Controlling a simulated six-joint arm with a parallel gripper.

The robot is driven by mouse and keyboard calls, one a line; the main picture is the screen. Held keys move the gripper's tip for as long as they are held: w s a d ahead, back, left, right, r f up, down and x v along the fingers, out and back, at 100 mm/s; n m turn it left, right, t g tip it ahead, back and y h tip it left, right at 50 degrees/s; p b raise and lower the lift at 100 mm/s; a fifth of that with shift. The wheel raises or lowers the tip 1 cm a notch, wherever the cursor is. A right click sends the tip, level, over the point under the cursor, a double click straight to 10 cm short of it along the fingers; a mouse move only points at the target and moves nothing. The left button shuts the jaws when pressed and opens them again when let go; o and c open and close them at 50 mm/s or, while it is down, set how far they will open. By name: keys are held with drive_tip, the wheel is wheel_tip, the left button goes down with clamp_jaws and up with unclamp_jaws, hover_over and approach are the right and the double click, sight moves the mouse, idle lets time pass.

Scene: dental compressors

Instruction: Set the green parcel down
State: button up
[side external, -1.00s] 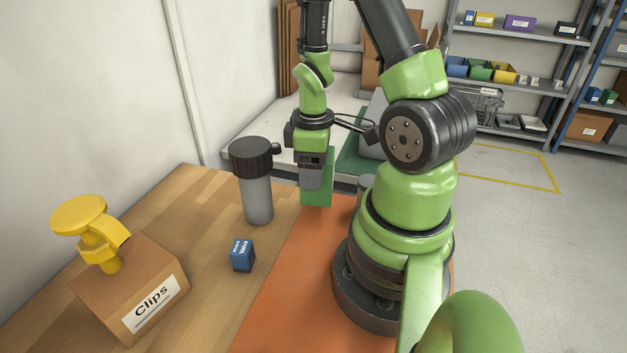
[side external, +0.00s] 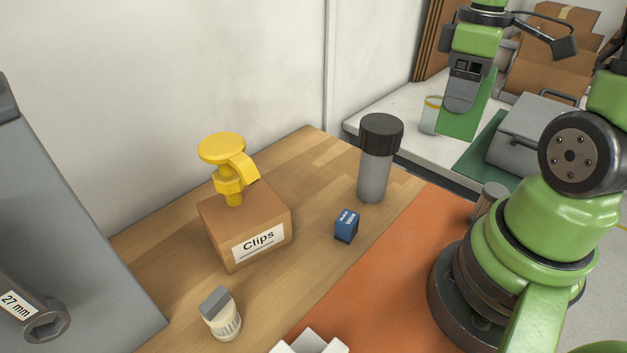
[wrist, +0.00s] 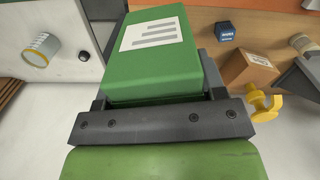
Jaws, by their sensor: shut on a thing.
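The green parcel (side external: 478,115) is a flat upright block hanging below my gripper (side external: 461,97) in the side external view. My gripper is shut on it. In the wrist view the parcel (wrist: 148,78) fills the upper middle, with a white label with grey lines on its face. The grey jaws of my gripper (wrist: 160,100) lie along its sides. The parcel appears in the air near the white table (side external: 410,139); I cannot tell its height. Part of its upper end is hidden by the jaws.
A dark-capped grey jar (side external: 374,175) and a small blue box (side external: 346,226) stand on the wooden bench. A Clips carton (side external: 222,220) with a yellow part (side external: 222,148) stands left. The orange mat (side external: 390,270) has bare room.

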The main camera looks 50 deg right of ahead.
drive_tip(key=r, duration=0.2)
drive_tip(key=w+r, duration=0.1)
drive_tip(key=r, duration=0.1)
drive_tip(key=w+a+m, duration=0.1)
drive_tip(key=w+a, duration=0.4)
drive_tip(key=w, duration=0.6)
drive_tip(key=w+a+m, duration=0.1)
drive_tip(key=w+a, duration=0.4)
drive_tip(key=w, duration=0.5)
drive_tip(key=shift+f, duration=10.7)
drive_tip(key=shift+f, duration=0.1)
drive_tip(key=o, duration=1)
